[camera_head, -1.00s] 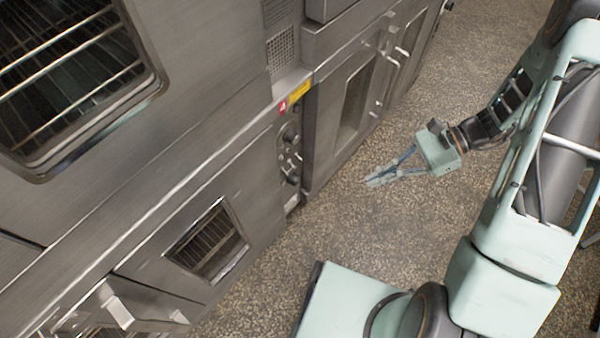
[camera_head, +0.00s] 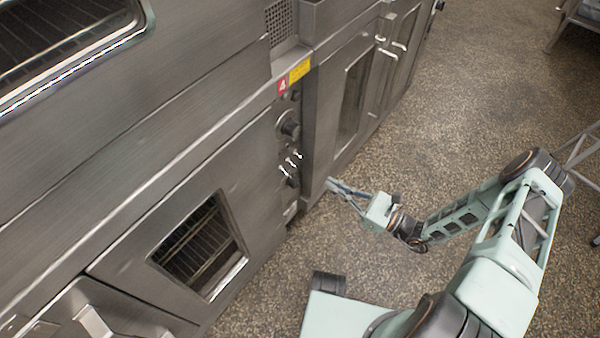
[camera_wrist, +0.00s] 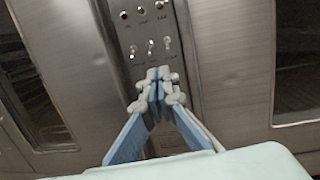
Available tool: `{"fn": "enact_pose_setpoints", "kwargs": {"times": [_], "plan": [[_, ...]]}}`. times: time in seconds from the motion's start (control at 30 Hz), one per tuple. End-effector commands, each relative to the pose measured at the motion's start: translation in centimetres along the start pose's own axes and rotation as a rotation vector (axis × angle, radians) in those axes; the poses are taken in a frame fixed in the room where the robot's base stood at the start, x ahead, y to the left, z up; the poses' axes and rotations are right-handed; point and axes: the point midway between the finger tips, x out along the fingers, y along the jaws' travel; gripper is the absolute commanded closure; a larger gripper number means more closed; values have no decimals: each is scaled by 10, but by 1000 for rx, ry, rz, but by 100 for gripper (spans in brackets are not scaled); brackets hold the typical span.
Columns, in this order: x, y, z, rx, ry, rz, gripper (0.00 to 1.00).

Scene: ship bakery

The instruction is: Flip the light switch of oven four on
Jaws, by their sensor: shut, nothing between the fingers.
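The control panel of oven four (camera_head: 290,140) is a narrow steel strip under a red label with a 4 (camera_head: 283,86). It carries a dark knob (camera_head: 289,124) and small bright toggle switches (camera_head: 291,164). In the wrist view three toggles show in a row: left (camera_wrist: 133,50), middle (camera_wrist: 150,46) and right (camera_wrist: 167,42), with small indicator lamps above. Their labels are too small to read, so I cannot tell which is the light switch. My gripper (camera_head: 331,184) is shut and empty, to the right of and below the toggles.
The lower oven door with a window (camera_head: 200,247) is left of the panel. A neighbouring steel unit (camera_head: 345,100) with door handles stands right of it, its edge close to my gripper. The speckled floor (camera_head: 460,110) is open to the right.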

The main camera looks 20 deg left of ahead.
Motion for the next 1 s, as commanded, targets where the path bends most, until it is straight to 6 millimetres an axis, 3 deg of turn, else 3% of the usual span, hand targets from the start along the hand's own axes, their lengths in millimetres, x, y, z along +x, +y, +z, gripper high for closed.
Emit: {"fn": "enact_pose_setpoints", "kwargs": {"times": [0.13, 0.63, 0.77, 1.0], "plan": [[-2, -9, -13, 13, -28, -74, 100], [2, -12, -14, 15, -35, -93, 100], [16, -12, -14, 15, -36, -90, 100], [60, -16, -13, 15, -36, -89, 100]]}}
